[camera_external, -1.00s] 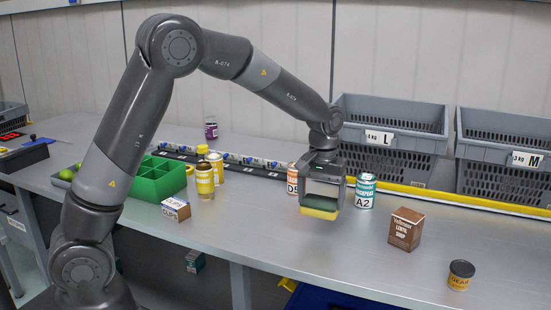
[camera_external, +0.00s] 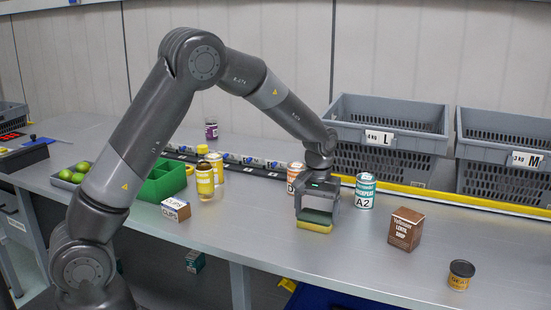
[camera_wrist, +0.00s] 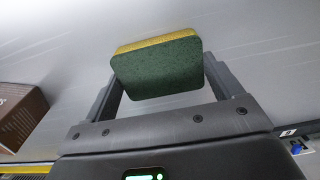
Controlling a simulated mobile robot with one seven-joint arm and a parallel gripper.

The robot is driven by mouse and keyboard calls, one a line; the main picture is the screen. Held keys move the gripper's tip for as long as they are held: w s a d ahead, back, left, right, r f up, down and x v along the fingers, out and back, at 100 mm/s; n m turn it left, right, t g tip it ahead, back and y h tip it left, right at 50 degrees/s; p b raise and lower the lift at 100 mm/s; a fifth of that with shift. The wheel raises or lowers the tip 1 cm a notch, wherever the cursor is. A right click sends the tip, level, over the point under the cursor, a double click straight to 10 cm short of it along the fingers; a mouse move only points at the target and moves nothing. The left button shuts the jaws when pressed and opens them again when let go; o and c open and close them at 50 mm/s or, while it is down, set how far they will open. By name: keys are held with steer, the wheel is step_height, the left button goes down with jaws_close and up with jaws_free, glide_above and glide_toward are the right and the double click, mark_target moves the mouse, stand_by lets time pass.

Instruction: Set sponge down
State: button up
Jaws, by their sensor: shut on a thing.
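The sponge (camera_external: 315,226) is yellow with a dark green scouring side facing up. My gripper (camera_external: 317,212) is shut on it and holds it flat, low over the grey bench. I cannot tell whether its underside touches the bench. In the wrist view the sponge (camera_wrist: 158,68) sits between the two fingers, green face toward the camera, with a yellow edge along its far side. My gripper also frames it there (camera_wrist: 162,85).
A teal can marked A2 (camera_external: 365,191) stands right of my gripper, and an orange-labelled can (camera_external: 295,172) stands just behind it. A brown soup box (camera_external: 404,229) and a small dark tin (camera_external: 461,275) are further right. Bench around the sponge's front is clear.

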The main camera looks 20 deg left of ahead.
mark_target(316, 215)
steer(key=o, duration=0.8)
step_height(316, 215, up, 12)
steer(key=s+a+r+t, duration=0.1)
steer(key=s+a+r, duration=0.2)
steer(key=a+r, duration=0.55)
steer(key=s+a+r+t+h, duration=0.1)
steer(key=s+a+r+t, duration=0.2)
steer(key=s+a, duration=1.3)
steer(key=s+a+f+t+y, duration=0.1)
steer(key=s+a+f, duration=0.1)
steer(key=s+a, duration=0.3)
steer(key=shift+s+a+t, duration=0.25)
steer(key=shift+s+t, duration=0.05)
steer(key=shift+s, duration=0.7)
